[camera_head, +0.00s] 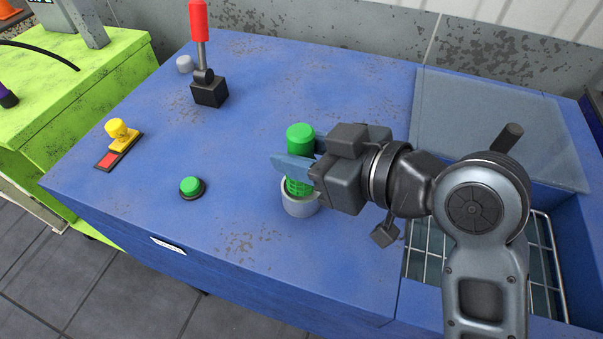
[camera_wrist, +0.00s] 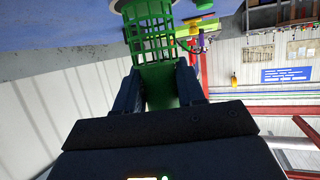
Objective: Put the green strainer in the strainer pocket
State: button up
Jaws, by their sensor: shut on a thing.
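The green strainer (camera_head: 300,138) stands upright between the fingers of my gripper (camera_head: 296,164) in the head view. Its lower end is at the grey round strainer pocket (camera_head: 300,206) on the blue bench top, and looks to be inside its rim; how deep it sits I cannot tell. In the wrist view the strainer's mesh basket (camera_wrist: 149,35) and solid green part (camera_wrist: 160,85) show between the two blue fingers of my gripper (camera_wrist: 160,90). The fingers are shut on the solid part.
The blue bench top (camera_head: 230,130) is clear around the pocket. A green button (camera_head: 191,187), a yellow-handled stamp-like piece (camera_head: 120,134) and a red-handled lever (camera_head: 200,40) are to the left. A basin with a wire rack (camera_head: 430,245) and a grey lid (camera_head: 500,125) are at right.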

notch_tip(320, 180, down, 4)
jog(key=b, duration=0.3)
jog(key=shift+b, duration=0.3)
jog(key=o, duration=0.7)
jog(key=shift+f, duration=0.15)
jog(key=shift+c, duration=0.2)
jog(key=o, duration=0.4)
jog(key=shift+o, duration=0.2)
